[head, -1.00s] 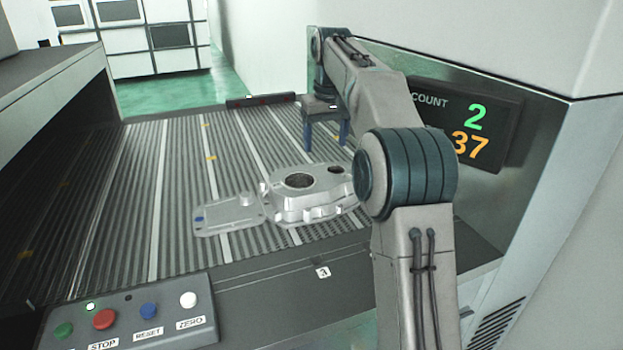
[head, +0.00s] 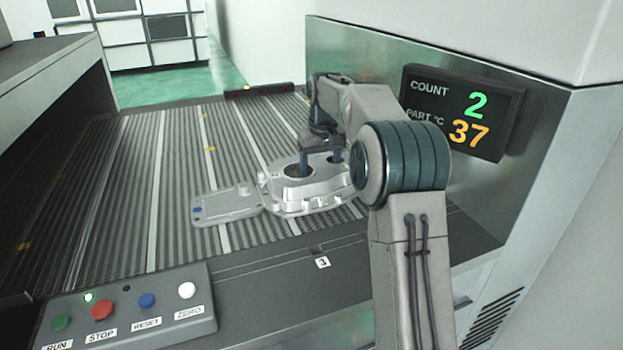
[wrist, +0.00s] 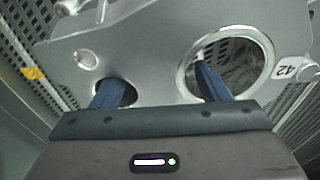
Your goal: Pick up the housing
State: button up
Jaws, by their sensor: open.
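The housing (head: 296,190) is a silver aluminium casting with a large round bore, a smaller hole and a bolted rim. It lies on the ribbed conveyor in the head view, its right end partly behind my arm. In the wrist view the housing (wrist: 150,55) fills the upper middle, with a tag reading 42 at its right. My gripper (head: 320,168) points down over it with the fingers apart. In the wrist view, one blue finger of my gripper (wrist: 158,88) is at the large bore and the other at the smaller hole. I cannot tell how deep they reach.
A flat plate casting (head: 226,204) lies against or close to the housing's left side. A button panel (head: 125,310) stands at the front left. A count display (head: 462,112) is on the wall at right. The conveyor's left part (head: 130,200) is clear.

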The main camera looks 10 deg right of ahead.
notch_tip(320, 180, down, 2)
jog(key=shift+w, duration=0.1)
jog(key=shift+c, duration=0.3)
grip_shut()
jog(key=shift+w+r, duration=0.1)
jog(key=shift+r, duration=0.1)
